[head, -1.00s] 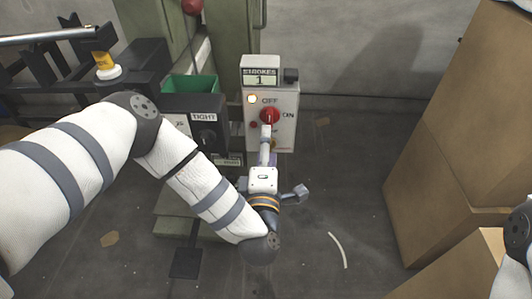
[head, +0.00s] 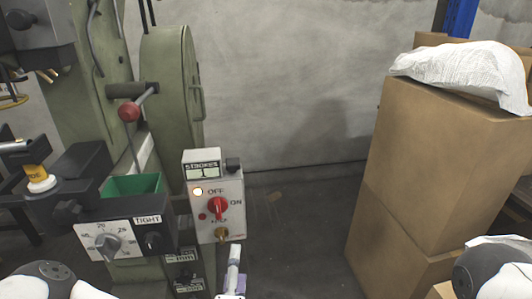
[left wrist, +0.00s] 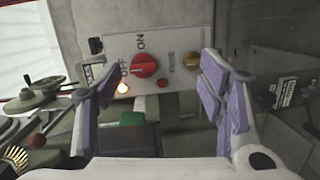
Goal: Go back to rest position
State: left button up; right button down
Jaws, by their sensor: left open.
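My left gripper (left wrist: 158,90) is open in the left wrist view, its two purple-padded fingers apart with nothing between them. In the head view only a piece of it (head: 233,268) shows at the bottom edge, below the control box (head: 232,225). The box's red knob (head: 217,208) also shows beyond the fingers in the left wrist view (left wrist: 144,65), apart from them, its handle lined up with OFF. My left arm (head: 45,283) and right arm (head: 497,272) show at the bottom corners. My right gripper is out of view.
The green press (head: 168,110) with a red-balled lever (head: 129,111) stands at the left. A dial box (head: 112,240) and green bin (head: 133,186) are before it. Cardboard boxes (head: 430,150) with a white bag (head: 465,70) stand at the right. Floor between is free.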

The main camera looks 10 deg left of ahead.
pick_arm(q)
jog(key=s+d+f+m+g+h+p, duration=0.1)
jog(key=s+d+f+m+g+h, duration=0.4)
jog(key=s, duration=0.5)
jog(key=s+d+f+m+g+h+p, duration=0.25)
jog(key=s+f+m+g, duration=0.2)
jog(key=s+m, duration=0.4)
jog(key=s+a+r+m+g+y+p, duration=0.1)
jog(key=s+a+m+g+y, duration=0.3)
jog(key=s+a+g, duration=0.5)
jog(key=s+a+y, duration=0.1)
jog(key=s+a, duration=0.9)
jog(key=s, duration=0.2)
jog(key=shift+a+m+g+y, duration=0.25)
jog(key=shift+m+g+y, duration=0.1)
pick_arm(e)
jog(key=w+r+t, duration=0.2)
jog(key=w+r, duration=0.3)
jog(key=r, duration=0.1)
jog(key=shift+w, duration=0.35)
